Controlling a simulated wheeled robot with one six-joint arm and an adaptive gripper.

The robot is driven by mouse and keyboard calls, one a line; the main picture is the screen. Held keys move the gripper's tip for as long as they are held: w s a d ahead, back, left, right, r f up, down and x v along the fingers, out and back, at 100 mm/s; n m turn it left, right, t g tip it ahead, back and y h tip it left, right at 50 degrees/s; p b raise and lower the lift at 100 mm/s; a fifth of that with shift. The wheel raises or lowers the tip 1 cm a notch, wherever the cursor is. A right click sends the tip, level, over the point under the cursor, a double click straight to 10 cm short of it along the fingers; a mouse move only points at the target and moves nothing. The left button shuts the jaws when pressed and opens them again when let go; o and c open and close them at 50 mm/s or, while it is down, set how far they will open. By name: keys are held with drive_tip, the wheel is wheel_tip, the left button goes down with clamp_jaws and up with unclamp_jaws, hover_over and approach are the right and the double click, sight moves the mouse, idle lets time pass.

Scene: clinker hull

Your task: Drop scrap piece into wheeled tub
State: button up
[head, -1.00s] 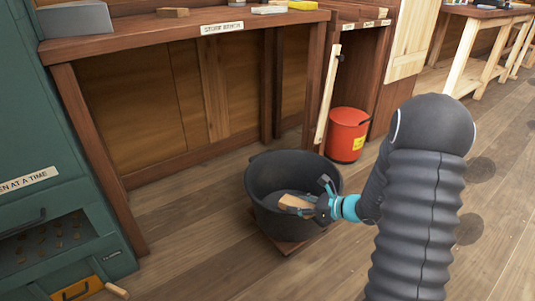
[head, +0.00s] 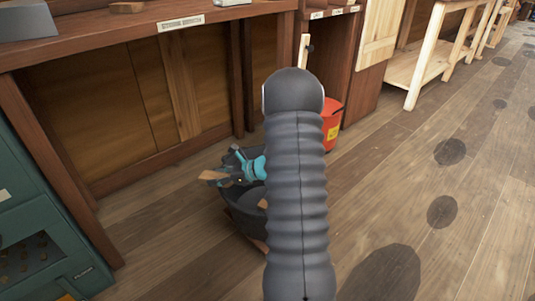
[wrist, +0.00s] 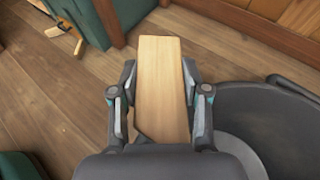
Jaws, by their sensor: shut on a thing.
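The scrap piece is a pale wooden block (wrist: 160,75), held lengthwise between the two fingers of my gripper (head: 222,176). In the head view, the scrap piece (head: 211,174) points left, past the tub's left rim. The wheeled tub (head: 238,217) is dark and round, and my arm hides its right part. In the wrist view, the tub (wrist: 288,100) lies to the right of the block, and floor shows beyond the block's end. A small brown patch (head: 262,203) shows inside the tub, partly hidden; I cannot tell what it is.
A wooden bench (head: 120,38) stands behind the tub. A green cabinet (head: 45,215) is at the left. A red bucket (head: 332,122) stands behind my arm. Open plank floor (head: 400,180) lies to the right.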

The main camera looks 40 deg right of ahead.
drive_tip(key=s+d+m+t+h+p, duration=0.2)
drive_tip(key=d+m+h, duration=0.1)
drive_tip(key=d, duration=1.8)
drive_tip(key=shift+s+f+b, duration=0.2)
drive_tip(key=shift+f+b, duration=1.75)
drive_tip(key=shift+f, duration=0.95)
drive_tip(key=o, duration=1.3)
drive_tip(key=shift+c, duration=0.2)
drive_tip(key=shift+d+h, duration=0.1)
drive_tip(key=shift+h, duration=0.2)
drive_tip(key=v, duration=1.2)
